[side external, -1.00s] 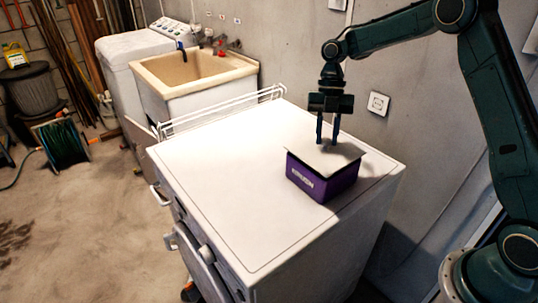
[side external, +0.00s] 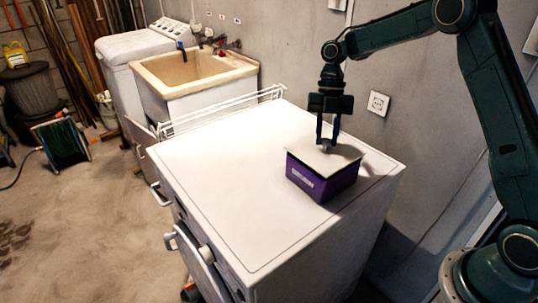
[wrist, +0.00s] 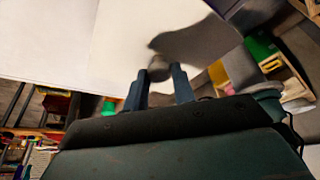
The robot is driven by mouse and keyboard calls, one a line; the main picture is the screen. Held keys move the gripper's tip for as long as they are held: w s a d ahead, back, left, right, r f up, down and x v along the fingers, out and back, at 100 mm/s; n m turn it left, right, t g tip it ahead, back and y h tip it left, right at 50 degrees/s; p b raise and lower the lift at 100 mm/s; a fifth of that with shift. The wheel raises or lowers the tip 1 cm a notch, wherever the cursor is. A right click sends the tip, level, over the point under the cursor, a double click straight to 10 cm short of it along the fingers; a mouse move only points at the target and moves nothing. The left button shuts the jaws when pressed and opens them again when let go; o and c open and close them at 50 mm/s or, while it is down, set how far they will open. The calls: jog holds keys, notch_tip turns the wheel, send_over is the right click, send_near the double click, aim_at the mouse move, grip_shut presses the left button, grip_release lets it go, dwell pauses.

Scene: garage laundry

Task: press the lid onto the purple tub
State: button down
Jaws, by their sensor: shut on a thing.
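The purple tub (side external: 318,183) stands upright near the right corner of a white appliance's top. The pale, flat lid (side external: 345,154) lies over the tub's opening; I cannot tell whether it is fully seated. A small grey knob (side external: 326,145) rises from the lid's middle. My gripper (side external: 327,142) points straight down from above and is shut on the knob. In the wrist view, the knob (wrist: 158,69) shows at the fingertips, over the lid (wrist: 130,35). A sliver of purple tub (wrist: 222,6) shows at the top there.
The white appliance top (side external: 225,170) is otherwise clear. A white wire rack (side external: 225,108) runs along its back-left edge. A grey wall with a socket (side external: 378,103) is close behind my gripper. A beige sink (side external: 190,70) stands farther back.

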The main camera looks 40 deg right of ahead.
jog(key=shift+f, duration=0.5)
dwell(1.5)
jog(key=c, duration=0.6)
grip_release()
jog(key=shift+r, duration=0.15)
jog(key=shift+r, duration=3.35)
grip_shut()
